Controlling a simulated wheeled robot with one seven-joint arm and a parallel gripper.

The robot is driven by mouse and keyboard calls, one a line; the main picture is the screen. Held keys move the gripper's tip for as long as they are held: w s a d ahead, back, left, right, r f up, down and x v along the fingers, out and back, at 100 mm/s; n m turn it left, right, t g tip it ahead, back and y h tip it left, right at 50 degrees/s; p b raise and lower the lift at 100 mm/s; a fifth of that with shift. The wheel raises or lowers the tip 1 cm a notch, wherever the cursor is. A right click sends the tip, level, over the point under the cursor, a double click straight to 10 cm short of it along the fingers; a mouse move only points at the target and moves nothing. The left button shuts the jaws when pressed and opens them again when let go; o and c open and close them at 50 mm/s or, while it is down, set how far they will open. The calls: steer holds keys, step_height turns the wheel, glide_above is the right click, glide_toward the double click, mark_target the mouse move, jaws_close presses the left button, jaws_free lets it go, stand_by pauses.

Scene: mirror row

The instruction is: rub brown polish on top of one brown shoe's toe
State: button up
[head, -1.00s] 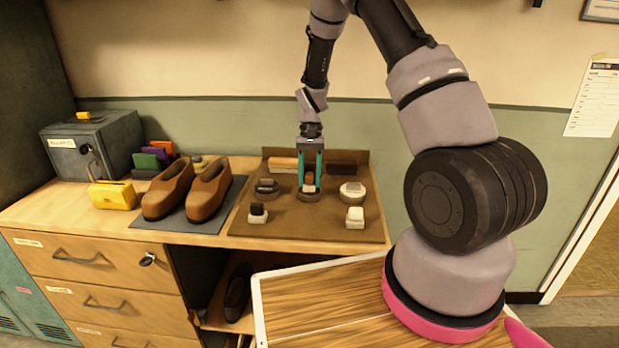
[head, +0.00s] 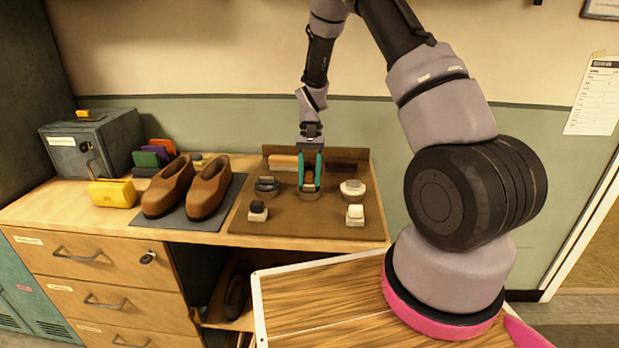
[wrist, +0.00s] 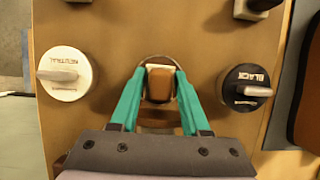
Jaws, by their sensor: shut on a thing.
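The pair of brown shoes stands on a dark mat: the left shoe (head: 166,187) and the right shoe (head: 208,189), toes toward the front. My gripper (head: 310,183) is over the brown tray to the right of the shoes. Its teal fingers point down, one on each side of a small brown block (wrist: 159,84), and are shut on it. The brown block sits at a round tin (head: 310,193), partly hidden by the fingers. In the wrist view, a white tin marked neutral (wrist: 65,73) is on the left and a tin marked black (wrist: 246,88) on the right.
The brown tray (head: 290,228) also holds two pale-based blocks at its front, one dark-topped (head: 258,210) and one light (head: 355,215), and brushes at the back (head: 284,162). A yellow block (head: 113,193) and grey box (head: 92,144) stand left of the shoes.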

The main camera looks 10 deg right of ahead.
mark_target(309, 173)
stand_by(0.4)
steer(key=shift+r, duration=3.45)
